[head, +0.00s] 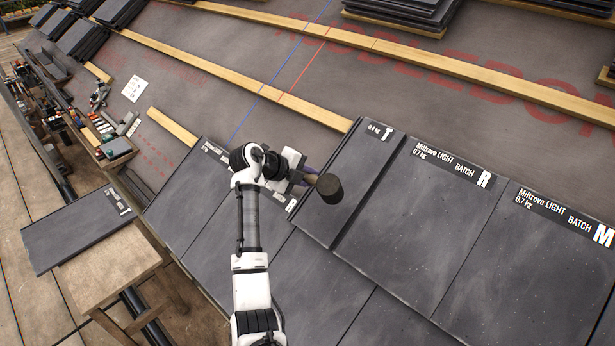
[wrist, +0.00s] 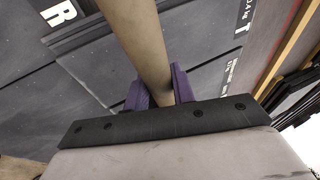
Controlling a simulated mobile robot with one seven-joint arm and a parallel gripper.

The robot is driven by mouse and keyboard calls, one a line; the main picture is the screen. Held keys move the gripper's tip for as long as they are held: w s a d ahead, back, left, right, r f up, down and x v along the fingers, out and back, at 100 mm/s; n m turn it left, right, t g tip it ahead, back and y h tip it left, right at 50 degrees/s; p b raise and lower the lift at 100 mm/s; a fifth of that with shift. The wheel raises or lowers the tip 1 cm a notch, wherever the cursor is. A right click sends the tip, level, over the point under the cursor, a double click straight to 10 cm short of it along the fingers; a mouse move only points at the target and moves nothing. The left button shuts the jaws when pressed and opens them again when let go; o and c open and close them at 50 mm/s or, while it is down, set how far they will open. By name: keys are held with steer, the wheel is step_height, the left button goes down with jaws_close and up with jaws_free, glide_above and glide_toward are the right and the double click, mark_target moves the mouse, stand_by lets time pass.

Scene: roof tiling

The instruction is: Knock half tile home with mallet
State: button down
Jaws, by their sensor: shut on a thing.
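The half tile (head: 366,168), a narrow dark grey slate marked "0.4 kg T", lies on the roof directly left of the wider tile marked R (head: 440,200). A slim dark seam runs between them. My gripper (head: 303,178) is at the left edge of the half tile. Its purple fingers (wrist: 160,97) are shut on the handle (wrist: 146,45) of the mallet. The mallet's dark round head (head: 329,188) shows over the half tile in the head view and is out of sight in the wrist view. I cannot tell whether the head touches the tile.
A tile marked M (head: 560,240) lies right of R. Timber battens (head: 400,52) cross the dark underlay, with blue and red lines. Tile stacks (head: 405,12) stand higher up.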

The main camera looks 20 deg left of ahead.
steer(key=shift+b, duration=0.65)
steer(key=shift+r+m+b, duration=0.2)
steer(key=shift+m+b, duration=0.1)
steer(key=shift+b, duration=0.15)
stand_by(0.5)
steer(key=shift+f, duration=0.1)
steer(key=w+f+b, duration=0.1)
steer(key=f+b, duration=0.1)
steer(key=w+d+f+b, duration=0.1)
steer(key=f+b, duration=0.1)
steer(key=b, duration=0.1)
steer(key=w+f+b, duration=0.1)
steer(key=f+b, duration=0.1)
steer(key=shift+w+d+f, duration=0.2)
steer(key=shift+d+f, duration=0.1)
steer(key=shift+r, duration=0.15)
steer(key=shift+d, duration=0.1)
